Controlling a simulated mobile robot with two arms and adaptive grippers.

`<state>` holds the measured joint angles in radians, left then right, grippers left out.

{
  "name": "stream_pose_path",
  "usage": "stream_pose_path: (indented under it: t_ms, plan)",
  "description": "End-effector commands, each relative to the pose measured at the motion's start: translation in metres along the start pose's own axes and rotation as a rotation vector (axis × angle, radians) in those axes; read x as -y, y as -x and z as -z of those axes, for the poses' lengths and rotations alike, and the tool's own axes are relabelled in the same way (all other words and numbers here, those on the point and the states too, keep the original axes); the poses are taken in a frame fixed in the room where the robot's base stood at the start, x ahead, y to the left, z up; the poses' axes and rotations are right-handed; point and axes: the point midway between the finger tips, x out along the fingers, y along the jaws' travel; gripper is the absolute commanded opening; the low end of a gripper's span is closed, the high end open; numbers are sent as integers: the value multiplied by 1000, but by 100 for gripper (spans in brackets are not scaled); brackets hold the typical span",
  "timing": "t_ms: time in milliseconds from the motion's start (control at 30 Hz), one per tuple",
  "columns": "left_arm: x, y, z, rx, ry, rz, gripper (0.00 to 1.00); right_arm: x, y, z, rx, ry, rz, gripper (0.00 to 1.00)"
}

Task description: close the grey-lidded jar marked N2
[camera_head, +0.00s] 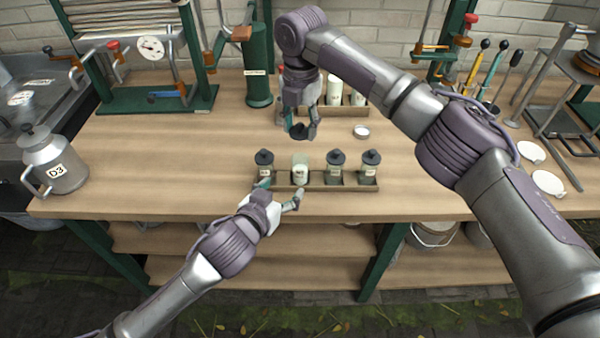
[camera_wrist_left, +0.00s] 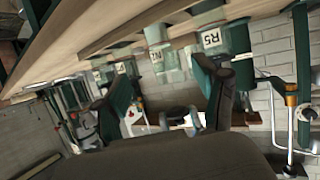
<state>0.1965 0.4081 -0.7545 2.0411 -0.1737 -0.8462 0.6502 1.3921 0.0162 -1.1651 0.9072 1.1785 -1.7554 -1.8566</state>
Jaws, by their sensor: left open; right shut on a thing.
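The open jar (camera_head: 300,170), with pale contents and no lid on top, stands in a low wooden rack between grey-lidded jars. In the left wrist view a jar marked N2 (camera_wrist_left: 157,52) stands near a jar marked R5 (camera_wrist_left: 211,39). My left gripper (camera_head: 281,190) is open at the rack's front edge, its fingertips just in front of the open jar and apart from it as far as I can tell. My right gripper (camera_head: 301,131) is shut on a dark grey lid (camera_head: 298,132), held above the bench behind the rack.
The wooden rack (camera_head: 325,188) holds several jars. A pale round lid (camera_head: 361,131) lies behind it. A second rack with white jars (camera_head: 334,92) stands beyond my right gripper. A metal churn marked D3 (camera_head: 52,165) is far left.

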Motion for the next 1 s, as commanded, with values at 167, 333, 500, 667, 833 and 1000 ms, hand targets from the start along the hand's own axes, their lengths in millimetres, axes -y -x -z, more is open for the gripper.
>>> stream_pose_path:
  t_ms: [167,333,500,667,833,1000]
  plan:
    - [0,-16,0,-1,0,0,71,0,0,0,0,-1,0,35]
    - [0,-47,1,0,0,1,71,0,0,0,0,-1,0,35]
    - [0,-79,1,0,0,1,71,0,0,0,0,-1,0,35]
    - [0,-103,0,1,-1,1,71,0,0,0,0,-1,0,35]
    - [0,-116,0,0,-1,1,71,0,0,0,0,-1,0,35]
    - [0,-120,0,0,-1,0,71,0,0,0,0,-1,0,35]
